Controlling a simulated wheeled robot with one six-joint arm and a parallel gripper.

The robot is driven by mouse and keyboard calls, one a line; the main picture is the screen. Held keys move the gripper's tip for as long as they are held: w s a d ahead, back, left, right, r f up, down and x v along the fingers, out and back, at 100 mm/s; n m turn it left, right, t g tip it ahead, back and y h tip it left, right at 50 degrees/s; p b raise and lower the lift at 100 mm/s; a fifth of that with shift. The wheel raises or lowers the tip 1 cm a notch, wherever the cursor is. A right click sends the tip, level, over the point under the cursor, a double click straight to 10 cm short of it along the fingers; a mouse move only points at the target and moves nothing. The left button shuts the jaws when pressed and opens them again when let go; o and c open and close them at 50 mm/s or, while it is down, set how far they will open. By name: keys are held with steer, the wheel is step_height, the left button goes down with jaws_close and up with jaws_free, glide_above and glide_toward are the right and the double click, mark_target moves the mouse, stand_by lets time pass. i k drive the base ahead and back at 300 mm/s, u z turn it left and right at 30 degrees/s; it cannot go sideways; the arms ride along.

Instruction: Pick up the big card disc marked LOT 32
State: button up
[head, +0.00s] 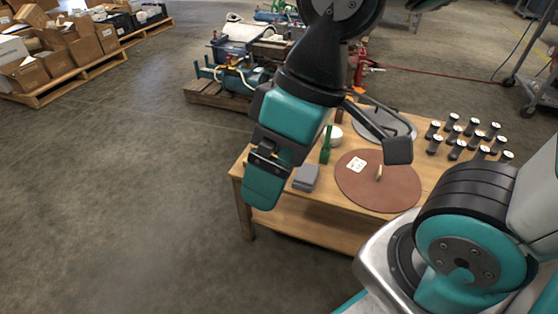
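A big brown card disc (372,195) lies flat on the wooden table (448,172). It bears a white label (357,165), too small to read, and a short upright pale tab (379,173) near its middle. A grey disc (370,128) lies behind it, partly hidden by my arm. I see nothing held.
A grey block (306,177), a green upright piece (326,145) and a white round item (335,137) stand left of the brown disc. Several dark cylinders with pale tops (457,150) stand at the right. Loaded pallets (72,85) are behind; the left floor is clear.

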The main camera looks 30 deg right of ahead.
mark_target(362, 176)
steer(key=k, duration=0.5)
steer(key=u, duration=0.9)
steer(key=i, duration=1)
steer(key=z, duration=2.1)
